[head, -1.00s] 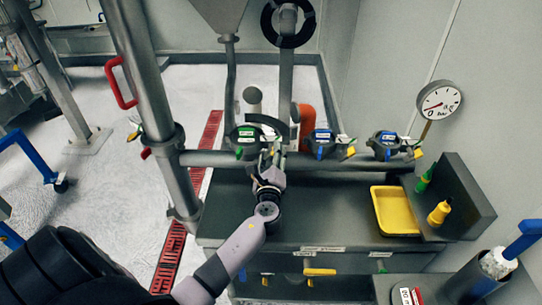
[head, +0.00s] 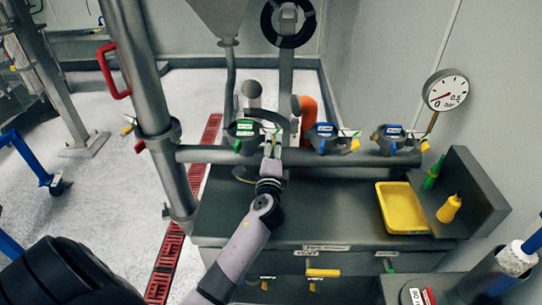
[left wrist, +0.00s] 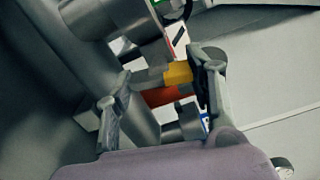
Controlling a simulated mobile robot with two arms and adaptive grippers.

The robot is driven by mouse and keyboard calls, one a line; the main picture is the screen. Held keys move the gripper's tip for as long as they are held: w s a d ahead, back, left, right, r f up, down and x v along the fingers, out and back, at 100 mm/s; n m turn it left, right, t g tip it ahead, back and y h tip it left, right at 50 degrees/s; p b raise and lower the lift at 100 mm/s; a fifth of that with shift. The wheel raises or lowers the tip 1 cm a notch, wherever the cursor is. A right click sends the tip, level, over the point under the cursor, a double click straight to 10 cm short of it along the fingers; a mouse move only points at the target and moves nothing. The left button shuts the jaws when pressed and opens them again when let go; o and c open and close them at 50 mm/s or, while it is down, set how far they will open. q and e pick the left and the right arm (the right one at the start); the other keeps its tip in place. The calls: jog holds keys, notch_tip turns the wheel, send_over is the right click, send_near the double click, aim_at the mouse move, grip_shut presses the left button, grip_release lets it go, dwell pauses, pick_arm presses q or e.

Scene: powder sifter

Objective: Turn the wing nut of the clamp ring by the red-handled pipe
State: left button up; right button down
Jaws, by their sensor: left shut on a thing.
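The clamp ring with the green tab (head: 243,130) sits on the horizontal pipe, nearest to the upright pipe (head: 150,80) with the red handle (head: 112,72). My left gripper (head: 273,146) is at the right side of this clamp, where its wing nut sits. In the left wrist view the yellow wing nut (left wrist: 178,73) shows between the fingers of my left gripper (left wrist: 160,92), close against the right finger. The gripper is shut on it. In the head view the fingers hide the nut. My right gripper is not in view.
Two clamps with blue tabs (head: 323,136) (head: 392,138) are farther right on the pipe (head: 350,158). A yellow tray (head: 402,208) and a yellow bottle (head: 449,209) are at the right. A gauge (head: 445,91) stands above. An orange part (head: 307,112) is behind the pipe.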

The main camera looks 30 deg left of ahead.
pick_arm(q)
jog(key=n+b, duration=0.1)
jog(key=n, duration=0.1)
jog(key=n+b, duration=0.2)
jog(key=n, duration=0.1)
jog(key=shift+f+n, duration=0.2)
jog(key=shift+n, duration=0.1)
jog(key=n+b, duration=0.2)
jog(key=n, duration=0.2)
jog(key=shift+r+n, duration=0.15)
jog(key=shift+n, duration=0.25)
jog(key=o, duration=1.2)
jog(key=shift+c, duration=0.2)
jog(key=shift+r, duration=0.1)
notch_tip(320, 180, up, 10)
